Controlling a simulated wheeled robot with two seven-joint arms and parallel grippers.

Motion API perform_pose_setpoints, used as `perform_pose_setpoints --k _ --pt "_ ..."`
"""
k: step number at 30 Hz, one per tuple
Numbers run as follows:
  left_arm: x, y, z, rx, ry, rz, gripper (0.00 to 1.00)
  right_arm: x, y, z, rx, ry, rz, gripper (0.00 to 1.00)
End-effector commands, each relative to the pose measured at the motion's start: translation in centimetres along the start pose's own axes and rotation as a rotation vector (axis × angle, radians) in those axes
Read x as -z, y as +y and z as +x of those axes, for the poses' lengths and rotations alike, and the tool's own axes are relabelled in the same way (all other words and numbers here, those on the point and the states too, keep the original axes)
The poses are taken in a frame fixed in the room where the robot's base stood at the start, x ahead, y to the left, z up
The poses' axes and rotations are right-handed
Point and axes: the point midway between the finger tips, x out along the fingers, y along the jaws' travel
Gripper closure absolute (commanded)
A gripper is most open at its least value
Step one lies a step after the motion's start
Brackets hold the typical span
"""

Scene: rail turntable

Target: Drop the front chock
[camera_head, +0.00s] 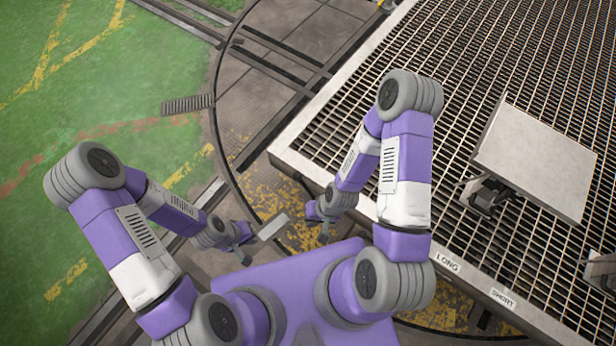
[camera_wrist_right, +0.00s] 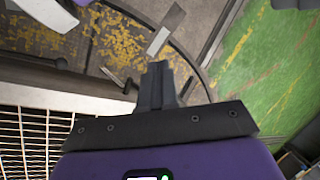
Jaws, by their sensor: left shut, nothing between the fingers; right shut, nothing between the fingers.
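I cannot pick out the front chock for certain in either view. My left gripper (camera_head: 244,256) points down near the middle of the head view, shut and empty, just left of a small pale grey plate (camera_head: 273,226). My right gripper (camera_head: 324,236) is to the right of that plate, beside the grating platform's edge. In the right wrist view the fingers of my right gripper (camera_wrist_right: 157,75) are shut with nothing between them. A pale strip (camera_wrist_right: 159,40) lies beyond the fingertips there. A dark hooked bar (camera_wrist_right: 122,83) shows left of the fingers.
The raised grating platform (camera_head: 330,112) fills the right side, with LONG and SHORT labels (camera_head: 447,262) on its edge. A grey panel (camera_head: 540,155) stands over it. Rails (camera_head: 270,55) cross the turntable at the top. A ribbed plate (camera_head: 188,104) lies by the rim. The green floor is open.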

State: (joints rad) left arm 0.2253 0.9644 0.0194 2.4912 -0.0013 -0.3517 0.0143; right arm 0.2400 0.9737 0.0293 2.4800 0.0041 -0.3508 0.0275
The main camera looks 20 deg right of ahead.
Motion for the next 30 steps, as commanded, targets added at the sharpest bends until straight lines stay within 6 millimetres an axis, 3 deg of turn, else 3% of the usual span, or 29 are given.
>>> perform_pose_setpoints --k 5,11,18,24,30 --pt "-0.1 0.7 -1.8 0.0 0.001 0.0 1.0 2.1 -0.1 0.9 0.057 0.009 0.298 1.0" --pt "-0.2 1.8 -4.8 0.0 0.001 0.001 1.0 7.2 0.5 2.5 0.207 0.028 0.949 1.0" --pt "-0.3 2.8 -7.4 0.0 0.001 0.001 1.0 13.4 4.5 2.8 0.413 0.039 1.688 1.0" --pt "-0.3 3.1 -8.2 0.0 0.001 0.001 1.0 15.7 7.7 2.5 0.518 0.041 2.004 1.0" --pt "-0.3 3.1 -8.2 0.0 0.001 0.001 1.0 16.1 8.4 2.5 0.537 0.04 2.061 1.0"
